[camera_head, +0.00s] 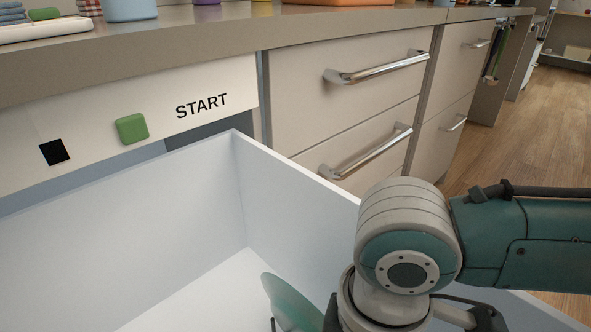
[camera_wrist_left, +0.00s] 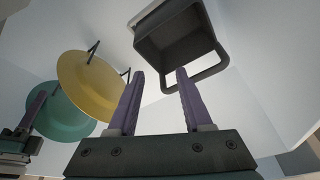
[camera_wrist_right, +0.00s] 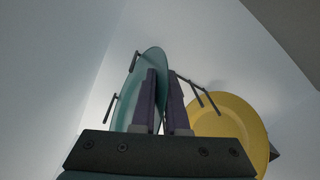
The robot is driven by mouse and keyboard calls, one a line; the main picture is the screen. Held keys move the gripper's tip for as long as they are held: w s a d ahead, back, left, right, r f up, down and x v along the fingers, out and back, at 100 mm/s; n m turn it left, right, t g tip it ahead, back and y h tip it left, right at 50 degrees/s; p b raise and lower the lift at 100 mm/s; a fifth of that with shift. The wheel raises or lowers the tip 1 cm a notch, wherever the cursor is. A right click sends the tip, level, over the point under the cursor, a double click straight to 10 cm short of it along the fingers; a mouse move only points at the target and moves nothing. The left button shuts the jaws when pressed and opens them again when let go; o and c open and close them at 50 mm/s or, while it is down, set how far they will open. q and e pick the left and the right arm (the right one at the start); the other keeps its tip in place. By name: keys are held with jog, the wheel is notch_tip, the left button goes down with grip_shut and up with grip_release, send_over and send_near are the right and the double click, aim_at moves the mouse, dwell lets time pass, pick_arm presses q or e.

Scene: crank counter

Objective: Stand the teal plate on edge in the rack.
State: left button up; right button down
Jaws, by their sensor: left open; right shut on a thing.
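The teal plate (camera_wrist_right: 134,90) stands on edge between the fingers of my right gripper (camera_wrist_right: 161,74) in the right wrist view. Dark rack pegs (camera_wrist_right: 111,106) show beside it; I cannot tell whether its lower edge rests in the rack. The plate's upper part shows at the bottom of the head view (camera_head: 289,302) and, partly behind the yellow plate, in the left wrist view (camera_wrist_left: 62,118). My right gripper is shut on it.
A yellow plate (camera_wrist_left: 88,84) stands among pegs close to the teal plate. The white drawer walls (camera_head: 120,215) enclose the rack. A white panel with a green START button (camera_head: 132,128) is behind the drawer, under the counter (camera_head: 200,50). Drawers with metal handles (camera_head: 378,67) stand to the right.

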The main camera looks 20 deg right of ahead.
jog(key=shift+r, duration=0.15)
dwell(0.6)
jog(key=shift+r+p, duration=1.4)
jog(key=shift+p, duration=0.8)
notch_tip(320, 180, up, 19)
jog(key=p, duration=2.2)
